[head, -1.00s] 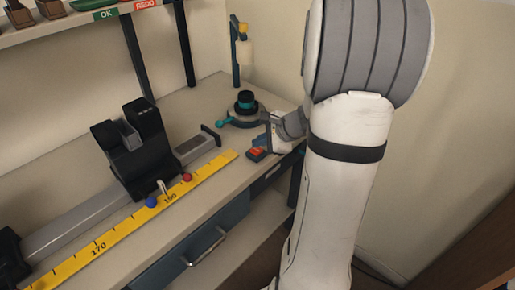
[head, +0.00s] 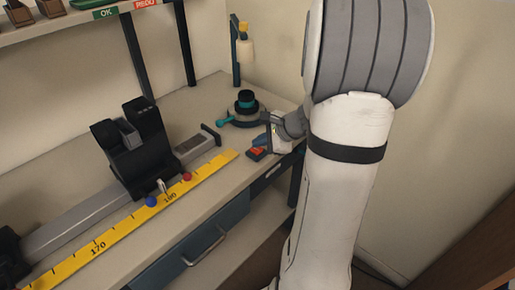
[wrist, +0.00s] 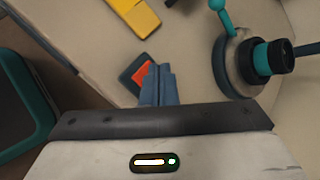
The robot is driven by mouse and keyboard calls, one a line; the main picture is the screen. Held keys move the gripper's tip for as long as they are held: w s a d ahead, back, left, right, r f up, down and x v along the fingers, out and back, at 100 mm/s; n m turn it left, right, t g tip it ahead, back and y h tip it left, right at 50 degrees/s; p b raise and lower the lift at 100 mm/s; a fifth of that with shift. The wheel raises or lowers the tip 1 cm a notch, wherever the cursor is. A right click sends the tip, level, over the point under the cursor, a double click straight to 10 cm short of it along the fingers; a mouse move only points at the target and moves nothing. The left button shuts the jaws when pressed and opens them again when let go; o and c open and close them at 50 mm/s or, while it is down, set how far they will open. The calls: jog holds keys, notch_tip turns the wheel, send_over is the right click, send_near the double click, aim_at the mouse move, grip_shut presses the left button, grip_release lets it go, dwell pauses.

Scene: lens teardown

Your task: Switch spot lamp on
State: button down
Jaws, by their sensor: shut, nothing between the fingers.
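A small black switch box with a red-orange rocker (head: 256,153) sits near the right front edge of the bench. It also shows in the wrist view (wrist: 138,72), partly covered by my fingers. My gripper (wrist: 158,72) is shut and empty, with its blue-grey fingertips over or beside the red rocker. I cannot tell whether they touch it. In the head view my gripper (head: 263,141) is just above and behind the box, partly hidden by my arm. I cannot clearly identify the spot lamp or see whether it is lit.
A round dark fixture with teal parts (head: 245,105) stands behind my gripper, close to it. A yellow ruler (head: 125,227) runs along the front edge. A grey rail with a black carriage (head: 138,165) lies behind it. A post with a cream part (head: 236,52) stands at the back.

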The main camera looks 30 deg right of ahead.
aim_at(260, 150)
jog(key=shift+f, duration=0.35)
dwell(0.3)
jog(key=shift+r, duration=0.5)
notch_tip(260, 150, up, 6)
jog(key=p, duration=0.4)
jog(key=shift+p, duration=0.35)
jog(key=shift+s, duration=0.1)
